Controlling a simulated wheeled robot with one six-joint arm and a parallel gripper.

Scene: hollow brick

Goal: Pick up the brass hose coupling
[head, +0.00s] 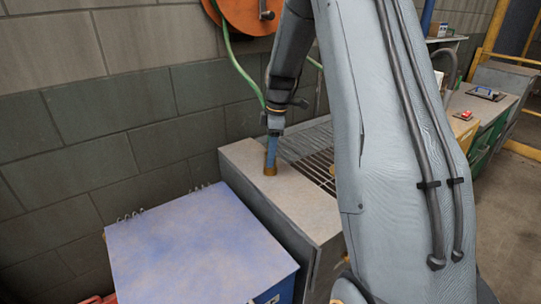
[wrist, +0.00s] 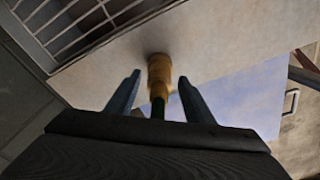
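The brass hose coupling (wrist: 158,72) shows in the wrist view against a pale, flat top, with a dark green part at its near end. It also shows in the head view (head: 270,171), low at my fingertips, on or just above the pale top. My gripper (head: 272,150) points down at it. In the wrist view the two fingers stand apart, one on each side of the coupling, with a visible gap on both sides. I cannot tell the exact height of the fingertips above the top.
The pale top (head: 246,158) belongs to a sink unit with a metal grate (head: 312,150). A blue box (head: 195,240) stands in front of it. A block wall (head: 90,110) runs behind, with an orange reel (head: 246,12) and a green hose (head: 234,58) hanging close behind my arm.

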